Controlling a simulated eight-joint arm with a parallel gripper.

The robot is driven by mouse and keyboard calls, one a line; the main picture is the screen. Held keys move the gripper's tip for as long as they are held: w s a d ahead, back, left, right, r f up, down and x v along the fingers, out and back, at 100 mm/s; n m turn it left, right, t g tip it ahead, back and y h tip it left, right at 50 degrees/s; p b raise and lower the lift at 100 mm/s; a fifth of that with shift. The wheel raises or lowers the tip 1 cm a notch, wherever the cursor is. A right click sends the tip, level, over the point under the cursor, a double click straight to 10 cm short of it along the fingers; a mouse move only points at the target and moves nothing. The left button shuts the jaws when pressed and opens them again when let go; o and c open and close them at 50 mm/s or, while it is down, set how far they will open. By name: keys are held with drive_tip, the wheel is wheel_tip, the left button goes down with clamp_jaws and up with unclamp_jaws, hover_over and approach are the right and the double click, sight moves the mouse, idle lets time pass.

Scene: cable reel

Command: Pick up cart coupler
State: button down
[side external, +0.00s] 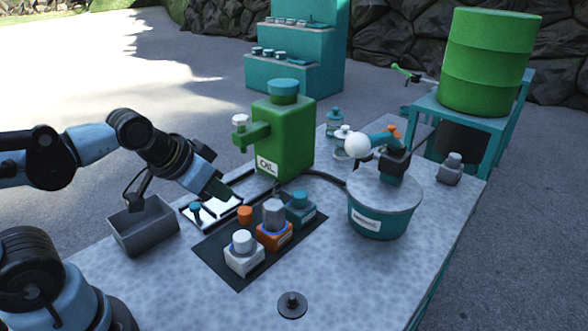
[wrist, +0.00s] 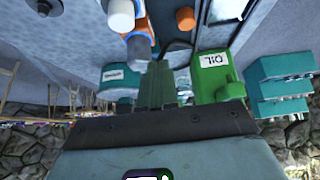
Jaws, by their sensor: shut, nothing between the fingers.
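I cannot tell for sure which item is the cart coupler. Candidates are the small knobbed blocks on a dark mat (side external: 222,262): a white block (side external: 243,256), an orange block (side external: 275,234) with a grey top and a teal block (side external: 300,209). My gripper (side external: 219,190) is shut and empty, above a white plate (side external: 187,215) left of the dark mat. Small teal-topped and dark pieces lie on that plate. In the wrist view my gripper's green fingers (wrist: 158,80) are together, and the white block's knob (wrist: 121,14) and the orange block (wrist: 141,27) show above them.
A green oil can (side external: 284,140) stands behind the plate. A grey open bin (side external: 145,232) is at left. A teal bucket (side external: 378,222) with a lid and device stands right. A dark disc with a knob (side external: 292,304) lies in front. The right front tabletop is clear.

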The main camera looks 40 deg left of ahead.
drive_tip(key=c, duration=1.8)
unclamp_jaws()
drive_tip(key=o, duration=1.3)
wheel_tip(320, 180, up, 5)
drive_tip(key=m+g, duration=0.7)
drive_tip(key=m, duration=0.4)
hover_over(273, 204)
drive_tip(key=f, duration=0.6)
drive_tip(key=shift+s+d+f, duration=0.1)
drive_tip(key=shift+s+f, duration=0.25)
drive_tip(key=shift+f, duration=0.05)
drive_tip(key=shift+w+f, duration=0.2)
drive_tip(key=shift+f, duration=1.1)
drive_tip(key=shift+w+f, duration=0.15)
drive_tip(key=shift+f, duration=1.15)
